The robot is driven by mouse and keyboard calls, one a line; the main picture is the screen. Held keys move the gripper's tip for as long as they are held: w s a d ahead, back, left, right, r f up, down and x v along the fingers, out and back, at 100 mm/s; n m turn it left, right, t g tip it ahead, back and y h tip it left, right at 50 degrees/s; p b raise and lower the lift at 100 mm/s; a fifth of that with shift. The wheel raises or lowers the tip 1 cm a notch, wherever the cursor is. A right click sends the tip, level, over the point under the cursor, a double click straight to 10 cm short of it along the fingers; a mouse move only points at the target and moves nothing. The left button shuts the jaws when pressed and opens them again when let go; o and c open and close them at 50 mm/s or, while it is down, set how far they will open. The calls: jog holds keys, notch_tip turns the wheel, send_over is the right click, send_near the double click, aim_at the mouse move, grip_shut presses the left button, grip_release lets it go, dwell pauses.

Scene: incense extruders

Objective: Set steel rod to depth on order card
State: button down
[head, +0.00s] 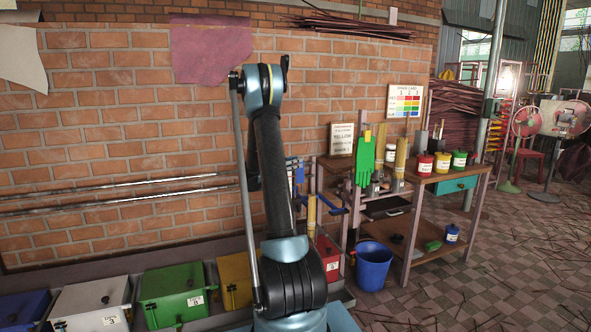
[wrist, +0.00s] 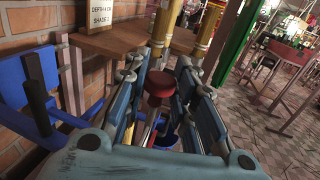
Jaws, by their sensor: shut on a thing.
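In the wrist view a dark red round knob (wrist: 159,84) sits between the two fingers of my gripper (wrist: 165,76). A thin shaft, seemingly the steel rod (wrist: 151,125), runs down below it, partly hidden by the fingers. My gripper is shut on this rod; the exact contact is not clear. The order card (head: 342,139) stands upright at the left end of the bench in the head view, with "YELLOW" readable. The card (wrist: 100,14) also shows in the wrist view with a depth line, its number unclear. My gripper cannot be made out clearly in the head view.
Yellow tubes (head: 400,158) stand by a hanging green glove (head: 365,160). Red, yellow and green paint pots are on the wooden bench (head: 452,170). A blue bucket (head: 373,266) stands on the floor. Coloured boxes (head: 172,293) line the wall. Blue brackets (wrist: 42,82) are left of my fingers.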

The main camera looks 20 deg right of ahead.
jog(key=c, duration=1.3)
grip_release()
jog(key=shift+w, duration=0.15)
jog(key=shift+a, duration=0.1)
jog(key=v, duration=1.2)
jog(key=shift+f, duration=0.1)
